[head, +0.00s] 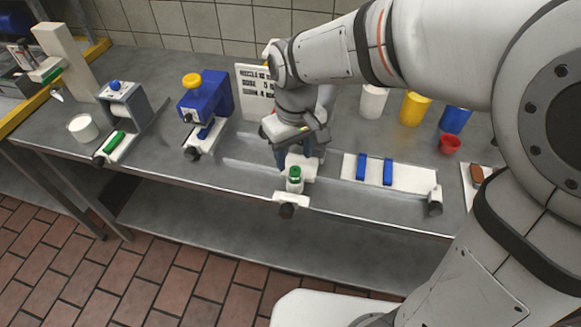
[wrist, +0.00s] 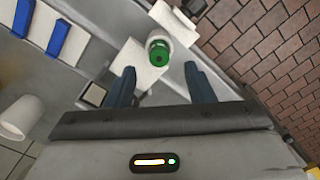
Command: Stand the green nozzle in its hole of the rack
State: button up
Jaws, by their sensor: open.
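A white cylinder with a green ringed top (head: 294,176), which looks like the green nozzle, stands upright on a small white carriage (head: 291,199) at the table's front edge. In the wrist view its green top (wrist: 159,55) shows a dark opening and lies just beyond my fingertips, roughly midway between them. My gripper (head: 298,153) is open and empty, just behind the cylinder in the head view; its two blue fingers (wrist: 160,82) are apart and I see no contact. I cannot make out a clearly holed rack; a white plate (head: 340,165) with two blue bars lies to the right.
A blue machine with a yellow cap (head: 192,80), a grey press (head: 115,108) and a white cup (head: 82,128) stand left. A lettered sign (head: 254,90) stands behind my arm. White, yellow (head: 415,108), blue and red containers stand right. Bare metal tabletop (head: 235,185) lies left of the carriage.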

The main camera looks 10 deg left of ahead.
aim_at(295, 169)
notch_tip(295, 169, down, 4)
jog(key=shift+d+f, duration=0.1)
jog(key=shift+f, duration=0.1)
jog(key=shift+c, duration=0.2)
grip_shut()
dwell(0.3)
